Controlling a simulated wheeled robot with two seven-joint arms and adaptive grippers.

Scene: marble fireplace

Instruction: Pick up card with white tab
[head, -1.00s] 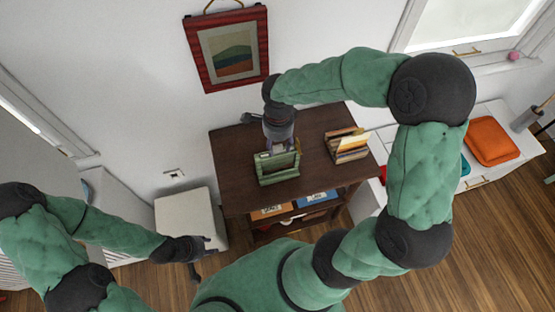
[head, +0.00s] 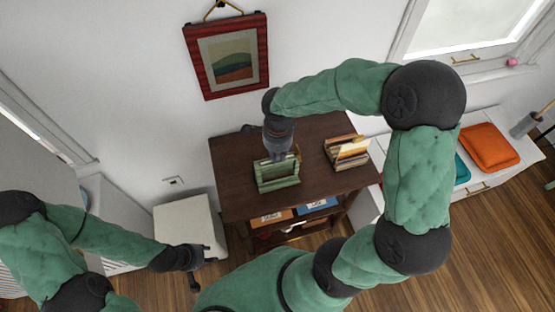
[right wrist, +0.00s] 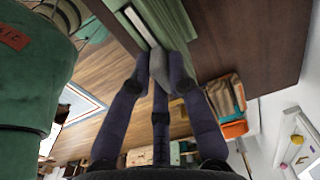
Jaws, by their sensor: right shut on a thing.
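A green slotted holder (head: 277,185) stands on the dark wooden table. My right gripper (head: 282,157) points down into its top from behind. In the right wrist view its fingers (right wrist: 160,70) are closed together at the green holder (right wrist: 178,22), around something mostly hidden by the fingertips. A pale white strip (right wrist: 137,24) shows in the holder beside the fingertips. I cannot make out a white tab on what is held. My left gripper (head: 203,270) is low at the left with its fingers apart and empty.
A second holder with several upright cards (head: 347,152) stands to the right on the table (head: 315,190). A white box (head: 190,222) is left of the table. A white bench with an orange cushion (head: 488,143) is at the right. A framed picture (head: 228,55) hangs behind.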

